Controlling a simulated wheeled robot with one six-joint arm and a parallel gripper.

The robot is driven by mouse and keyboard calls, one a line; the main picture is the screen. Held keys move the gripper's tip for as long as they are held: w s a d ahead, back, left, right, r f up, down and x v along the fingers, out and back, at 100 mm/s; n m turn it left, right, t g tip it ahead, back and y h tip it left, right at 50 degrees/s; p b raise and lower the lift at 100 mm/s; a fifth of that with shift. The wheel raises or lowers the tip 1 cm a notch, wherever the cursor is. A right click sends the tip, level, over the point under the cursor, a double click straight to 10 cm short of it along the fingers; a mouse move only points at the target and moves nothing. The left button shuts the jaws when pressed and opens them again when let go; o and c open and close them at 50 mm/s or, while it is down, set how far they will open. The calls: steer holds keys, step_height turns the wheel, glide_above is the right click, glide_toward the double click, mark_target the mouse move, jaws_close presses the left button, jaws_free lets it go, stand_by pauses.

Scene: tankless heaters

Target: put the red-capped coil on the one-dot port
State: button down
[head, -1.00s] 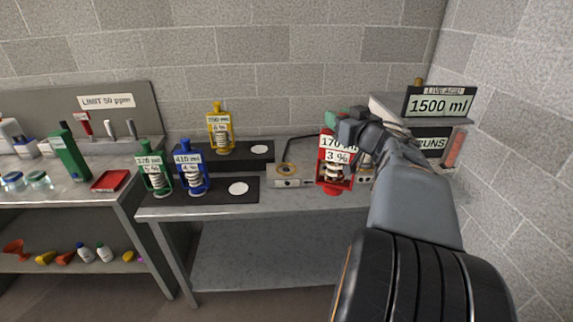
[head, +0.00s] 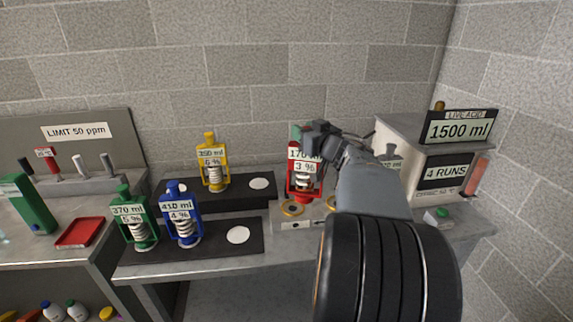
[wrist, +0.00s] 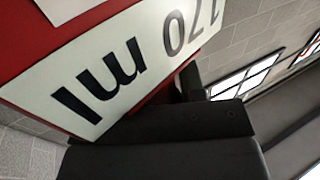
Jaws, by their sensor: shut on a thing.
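The red-capped coil (head: 303,192), a red frame around a pale coil with a 170 ml, 3 % label, is in my gripper (head: 316,130). My gripper is shut at its top, and the coil looks upright. In the head view its lower end overlaps the space between two brass ring ports, close to the left port (head: 292,209); the right port (head: 332,202) is partly hidden by my arm. I cannot tell its height above them. Dark marks show on the port block front, too small to count surely. The wrist view shows the coil's label (wrist: 125,65) close up.
Green (head: 137,221), blue (head: 183,216) and yellow (head: 213,163) coils stand left on black mats with white discs.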

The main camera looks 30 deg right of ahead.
steer(key=w+d+f+b, duration=0.2)
steer(key=w+f+b, duration=0.1)
steer(key=w+f, duration=0.6)
step_height(320, 180, down, 2)
steer(key=shift+w, duration=0.25)
steer(key=c, duration=0.7)
jaws_free()
steer(key=shift+f, duration=0.15)
steer(key=shift+s, duration=0.1)
